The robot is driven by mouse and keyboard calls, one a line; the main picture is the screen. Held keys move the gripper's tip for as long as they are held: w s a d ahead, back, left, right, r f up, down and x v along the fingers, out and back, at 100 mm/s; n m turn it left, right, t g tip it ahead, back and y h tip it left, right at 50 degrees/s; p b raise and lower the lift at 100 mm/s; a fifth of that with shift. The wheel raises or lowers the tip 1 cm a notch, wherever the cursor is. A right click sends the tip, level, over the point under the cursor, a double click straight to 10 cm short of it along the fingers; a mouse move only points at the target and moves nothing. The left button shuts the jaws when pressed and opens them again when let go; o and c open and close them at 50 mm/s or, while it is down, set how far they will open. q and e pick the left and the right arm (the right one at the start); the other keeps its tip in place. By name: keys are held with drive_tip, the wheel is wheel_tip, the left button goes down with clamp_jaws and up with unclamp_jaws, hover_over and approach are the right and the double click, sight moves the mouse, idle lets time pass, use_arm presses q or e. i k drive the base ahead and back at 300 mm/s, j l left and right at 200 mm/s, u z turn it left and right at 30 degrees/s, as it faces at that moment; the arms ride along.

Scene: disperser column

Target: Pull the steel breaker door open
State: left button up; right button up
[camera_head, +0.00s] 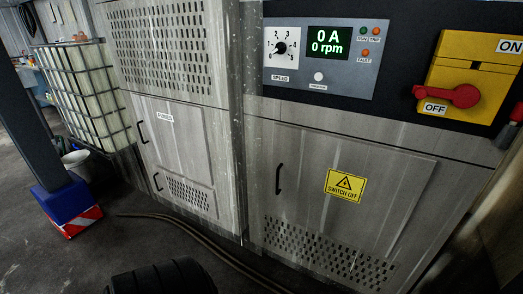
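A grey steel cabinet door (345,185) with a yellow "SWITCH OFF" warning sign (345,186) fills the lower right of the head view. It looks shut, flush with its frame. Its dark upright bar handle (279,179) is near its left edge, and vent holes run along its bottom. To its left is another shut steel door (185,150) with a small white label, too small to read surely, and two dark handles on its left side. I cannot tell for certain which one is the breaker door. Neither of my grippers is in view.
Above the right door, a panel has a speed dial (282,47), a display (329,41) reading 0 A, 0 rpm, and a red rotary handle (450,96) at OFF. A hose (200,238) crosses the floor. A blue post base (66,199) and a caged tank (88,95) stand left.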

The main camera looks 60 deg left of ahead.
sight(361, 194)
drive_tip(key=u, duration=1.1)
